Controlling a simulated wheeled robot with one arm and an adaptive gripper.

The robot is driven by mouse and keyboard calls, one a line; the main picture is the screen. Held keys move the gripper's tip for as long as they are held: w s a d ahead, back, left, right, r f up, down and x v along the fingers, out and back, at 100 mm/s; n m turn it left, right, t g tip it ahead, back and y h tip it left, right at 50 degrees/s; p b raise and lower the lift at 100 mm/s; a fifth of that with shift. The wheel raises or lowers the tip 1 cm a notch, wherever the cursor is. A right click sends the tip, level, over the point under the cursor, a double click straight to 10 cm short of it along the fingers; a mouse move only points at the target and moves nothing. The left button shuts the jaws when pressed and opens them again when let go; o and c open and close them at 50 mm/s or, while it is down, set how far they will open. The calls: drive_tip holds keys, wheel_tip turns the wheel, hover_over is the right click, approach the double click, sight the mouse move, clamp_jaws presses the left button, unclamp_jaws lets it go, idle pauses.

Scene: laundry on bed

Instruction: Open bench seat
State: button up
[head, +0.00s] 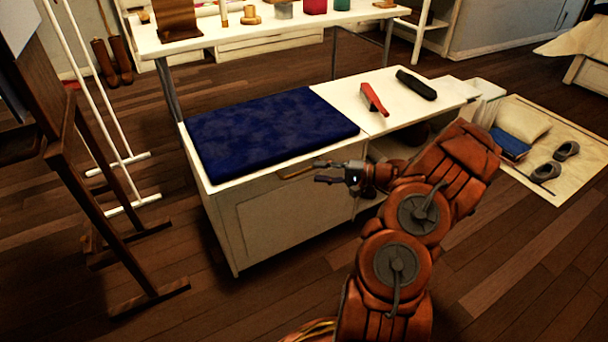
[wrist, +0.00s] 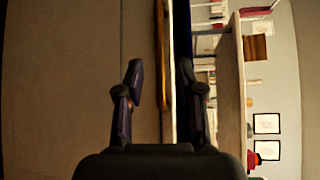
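The bench (head: 275,215) is a white box with a dark blue cushion (head: 270,130) on its seat. A thin tan handle (head: 296,173) runs along the seat's front edge. In the wrist view, which is turned sideways, the handle (wrist: 160,45) shows as an upright tan bar beside the pale seat edge (wrist: 169,60). My gripper (head: 318,172) is at the front edge of the seat, near the right end of the cushion. In the wrist view my gripper (wrist: 160,82) is open, with the handle and seat edge lying between its fingers in the picture. Contact cannot be told.
A white surface right of the cushion holds a red object (head: 374,99) and a black object (head: 416,85). A shelf (head: 235,35) with small items stands behind. A wooden easel (head: 75,170) stands at left. The floor in front is clear.

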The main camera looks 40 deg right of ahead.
sight(307, 171)
drive_tip(key=shift+b+x, duration=0.7)
drive_tip(key=shift+x, duration=2.05)
clamp_jaws()
drive_tip(key=shift+a, duration=0.1)
